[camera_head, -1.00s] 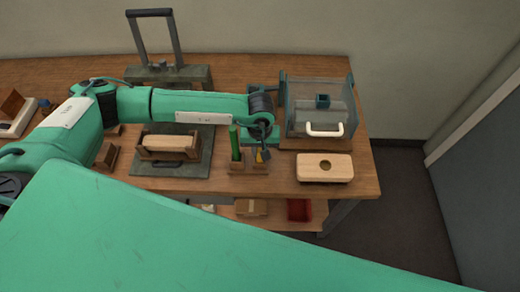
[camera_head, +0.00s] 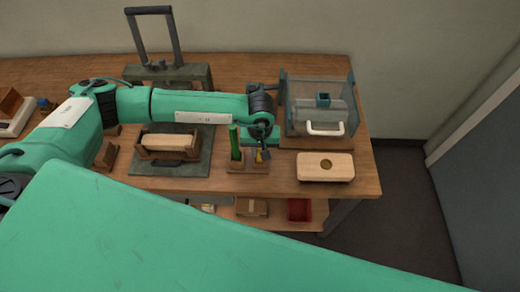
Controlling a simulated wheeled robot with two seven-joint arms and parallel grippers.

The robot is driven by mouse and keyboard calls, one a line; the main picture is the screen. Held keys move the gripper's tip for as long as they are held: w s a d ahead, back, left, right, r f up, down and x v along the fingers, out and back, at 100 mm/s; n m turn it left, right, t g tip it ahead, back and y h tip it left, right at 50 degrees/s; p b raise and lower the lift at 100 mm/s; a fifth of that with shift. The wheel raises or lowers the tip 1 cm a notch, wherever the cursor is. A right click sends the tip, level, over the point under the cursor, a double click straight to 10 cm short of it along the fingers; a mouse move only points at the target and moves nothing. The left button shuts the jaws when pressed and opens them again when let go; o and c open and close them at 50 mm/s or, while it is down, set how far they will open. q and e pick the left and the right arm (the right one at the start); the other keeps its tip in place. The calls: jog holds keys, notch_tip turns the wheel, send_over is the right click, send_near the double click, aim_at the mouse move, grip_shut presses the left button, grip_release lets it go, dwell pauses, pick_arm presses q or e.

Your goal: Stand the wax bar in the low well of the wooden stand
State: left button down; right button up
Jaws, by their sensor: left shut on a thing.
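The small wooden stand (camera_head: 248,168) sits near the front of the bench. A tall green stick (camera_head: 235,143) stands upright in its left part. My left gripper (camera_head: 262,152) points down over the stand's right part and is shut on a small yellow piece, which looks like the wax bar (camera_head: 259,157). The bar's lower end is at the stand's right side. I cannot tell whether it rests in the low well or hangs just above it, as the gripper hides part of it. My right gripper is not in view.
Left of the stand, a wooden block (camera_head: 171,141) sits in a holder on a dark plate (camera_head: 140,168). To the right are a pale board with a round hole (camera_head: 312,170) and a clear box with a white handle (camera_head: 300,115). A red bin (camera_head: 299,210) is on the shelf below.

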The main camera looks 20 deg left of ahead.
pick_arm(q)
jog(key=shift+f, duration=0.15)
jog(key=c, duration=0.8)
grip_release()
jog(key=shift+r+p, duration=0.95)
jog(key=shift+r, duration=2.6)
